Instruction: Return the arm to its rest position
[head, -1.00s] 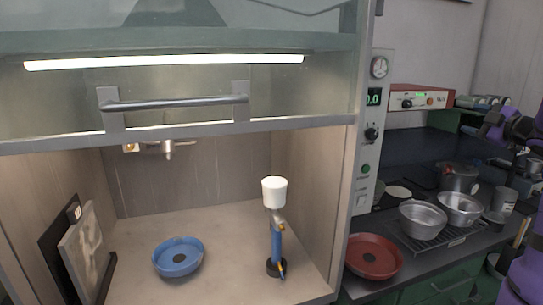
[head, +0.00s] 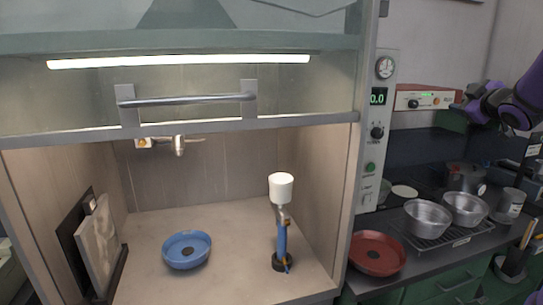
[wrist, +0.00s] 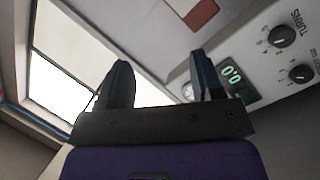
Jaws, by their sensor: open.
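My purple arm reaches in from the right edge of the head view, raised above the right-hand bench. My gripper (head: 468,112) is beside the white and red control box, in front of it as seen from the head. In the wrist view my gripper (wrist: 165,85) shows two dark fingers spread well apart with nothing between them. A white panel with black knobs and a green display (wrist: 232,74) lies beyond the right finger.
The fume hood holds a blue pan (head: 187,250) and a burner with a white top (head: 281,190). Air above the pots looks clear.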

